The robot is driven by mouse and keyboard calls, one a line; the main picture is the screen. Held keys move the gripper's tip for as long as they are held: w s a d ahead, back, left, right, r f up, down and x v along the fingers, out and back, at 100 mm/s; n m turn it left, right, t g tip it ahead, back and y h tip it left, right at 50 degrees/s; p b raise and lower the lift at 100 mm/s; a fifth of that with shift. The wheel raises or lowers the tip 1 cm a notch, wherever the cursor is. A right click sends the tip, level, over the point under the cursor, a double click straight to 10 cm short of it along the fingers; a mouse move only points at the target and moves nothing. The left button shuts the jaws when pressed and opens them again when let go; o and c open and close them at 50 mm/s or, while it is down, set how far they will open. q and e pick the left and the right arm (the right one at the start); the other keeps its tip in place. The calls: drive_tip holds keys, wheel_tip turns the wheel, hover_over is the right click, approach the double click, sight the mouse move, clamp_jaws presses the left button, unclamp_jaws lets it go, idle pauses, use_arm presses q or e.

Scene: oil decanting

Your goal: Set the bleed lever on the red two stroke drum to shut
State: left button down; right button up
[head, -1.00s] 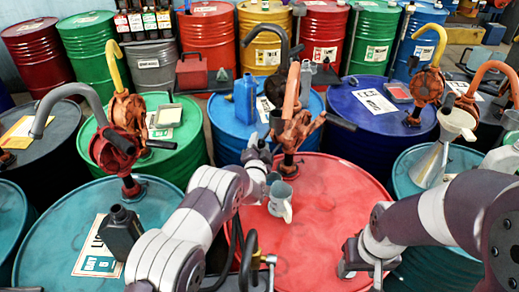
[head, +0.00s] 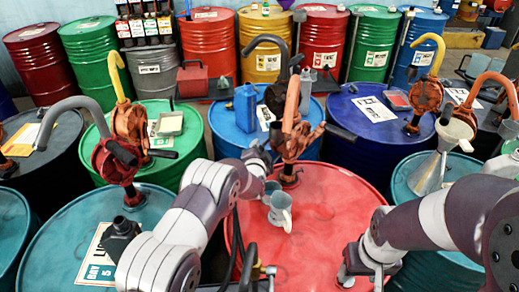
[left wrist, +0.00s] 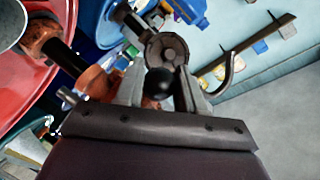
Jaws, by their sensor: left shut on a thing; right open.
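The red drum (head: 335,225) stands at front centre. An orange-brown hand pump (head: 295,142) with a dark crank handle rises from its far part. My left gripper (head: 257,153) is left of the pump, above the drum's far left rim. In the left wrist view my left gripper (left wrist: 158,96) is shut on a dark round knob (left wrist: 158,83). I cannot tell if this knob is the bleed lever's; the lever's setting is not readable. My right gripper (head: 360,275) is open near the drum's front right edge, its fingers mostly hidden.
A grey jug (head: 281,210) and a small cup (head: 270,190) stand on the red drum, close to my left arm. A blue drum (head: 226,130) with a blue can (head: 245,107) is behind. A funnel (head: 437,160) stands on the teal drum at right. Other drums crowd around.

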use_arm(q)
drive_tip(key=shift+s+r+m+g+p, duration=0.1)
drive_tip(key=shift+r+m+g+p, duration=0.25)
drive_tip(key=shift+r+g, duration=0.4)
drive_tip(key=shift+r+t, duration=0.25)
drive_tip(key=shift+r, duration=1.15)
use_arm(e)
drive_tip(key=shift+r, duration=0.65)
use_arm(q)
drive_tip(key=shift+w+r, duration=0.15)
drive_tip(key=shift+w, duration=0.05)
drive_tip(key=c, duration=1)
unclamp_jaws()
drive_tip(key=shift+s+a, duration=0.1)
use_arm(e)
drive_tip(key=shift+s, duration=0.1)
use_arm(q)
drive_tip(key=shift+f, duration=0.25)
drive_tip(key=shift+s, duration=0.1)
